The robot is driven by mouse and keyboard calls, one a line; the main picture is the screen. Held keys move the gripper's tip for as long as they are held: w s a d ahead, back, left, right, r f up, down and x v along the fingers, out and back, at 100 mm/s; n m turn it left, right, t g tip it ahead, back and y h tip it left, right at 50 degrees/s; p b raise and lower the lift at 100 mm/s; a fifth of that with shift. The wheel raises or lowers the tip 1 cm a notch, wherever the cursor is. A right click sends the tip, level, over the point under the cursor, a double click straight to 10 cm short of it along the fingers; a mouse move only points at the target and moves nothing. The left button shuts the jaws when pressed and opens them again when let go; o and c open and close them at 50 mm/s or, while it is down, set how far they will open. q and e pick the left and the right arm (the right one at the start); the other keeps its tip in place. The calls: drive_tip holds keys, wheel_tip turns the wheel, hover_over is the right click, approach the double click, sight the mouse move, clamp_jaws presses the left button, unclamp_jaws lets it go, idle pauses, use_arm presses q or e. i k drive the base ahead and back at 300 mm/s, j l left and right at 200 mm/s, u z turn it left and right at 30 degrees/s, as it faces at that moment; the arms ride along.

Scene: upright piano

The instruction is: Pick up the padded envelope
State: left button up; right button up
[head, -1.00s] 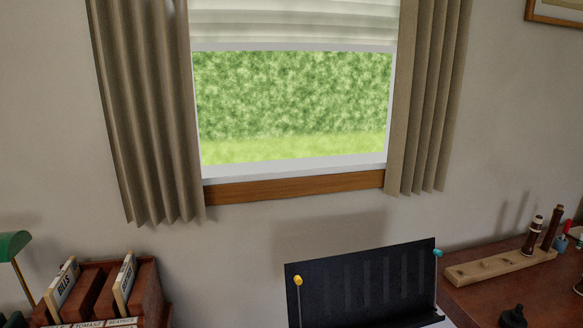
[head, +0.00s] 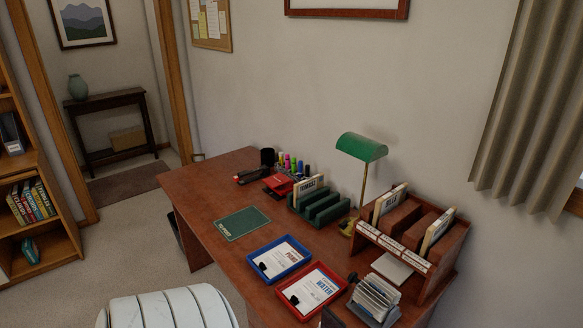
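A tan rectangular thing (head: 127,139) stands on the low shelf of the dark console table (head: 104,99) beyond the doorway at the upper left. It may be the padded envelope, but it is too small and far to tell. I see no other clear padded envelope in the head view. Neither of my grippers is in view.
A brown desk (head: 217,183) holds a blue tray (head: 302,261), a red tray (head: 343,286), a green lamp (head: 361,147) and wooden sorters. A bookcase (head: 49,245) stands left. A white rounded thing (head: 170,308) is at the bottom. Floor between bookcase and desk is clear.

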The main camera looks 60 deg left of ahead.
sight(302, 188)
drive_tip(key=u, duration=1.8)
